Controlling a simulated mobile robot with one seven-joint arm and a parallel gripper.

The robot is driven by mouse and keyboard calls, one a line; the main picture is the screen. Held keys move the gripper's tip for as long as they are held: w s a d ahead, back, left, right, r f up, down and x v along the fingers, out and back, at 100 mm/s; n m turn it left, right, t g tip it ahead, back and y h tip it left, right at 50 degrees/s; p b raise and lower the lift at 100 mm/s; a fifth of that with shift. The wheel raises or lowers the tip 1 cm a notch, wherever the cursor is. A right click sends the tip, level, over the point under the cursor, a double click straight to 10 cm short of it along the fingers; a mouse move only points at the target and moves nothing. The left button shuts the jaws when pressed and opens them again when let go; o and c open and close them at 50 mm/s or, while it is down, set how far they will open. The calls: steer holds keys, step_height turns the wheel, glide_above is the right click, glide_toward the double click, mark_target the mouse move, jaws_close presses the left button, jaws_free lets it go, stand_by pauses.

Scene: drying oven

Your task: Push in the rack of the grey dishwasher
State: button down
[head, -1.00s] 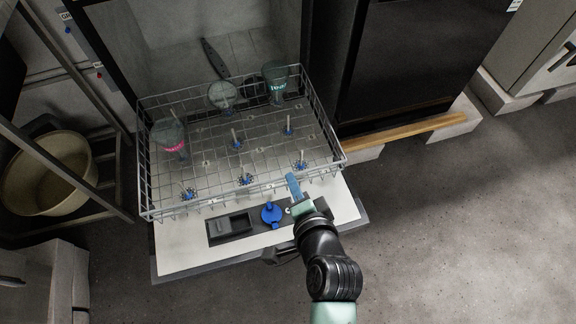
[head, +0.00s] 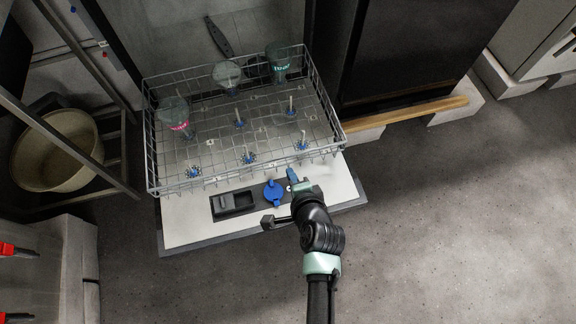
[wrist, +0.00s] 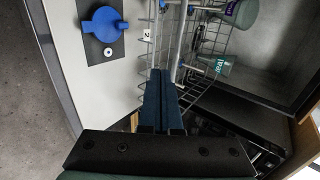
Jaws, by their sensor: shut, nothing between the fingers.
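The grey wire rack (head: 322,150) is pulled out of the grey dishwasher and sits over its lowered door (head: 185,227). Glass vessels stand at the rack's left and rear, and blue-based pegs rise from its floor. My gripper (head: 291,175) is shut and empty at the rack's front side, right of centre, low over the door. In the wrist view its closed blue fingers (wrist: 161,75) point at the rack wires (wrist: 190,62). I cannot tell whether the fingertips touch the wires.
A blue cap (head: 273,192) and a dark dispenser (head: 233,203) are on the door just left of my gripper. A dark cabinet (head: 410,60) with a wooden edge stands to the right. A metal frame and beige tub (head: 58,150) are at left. The floor at right is clear.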

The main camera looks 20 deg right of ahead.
steer(key=shift+w+f+b, duration=0.15)
steer(key=shift+w+b, duration=0.05)
steer(key=shift+w, duration=0.7)
steer(key=shift+w+f+b, duration=0.1)
steer(key=shift+w+b, duration=0.05)
steer(key=shift+w, duration=0.75)
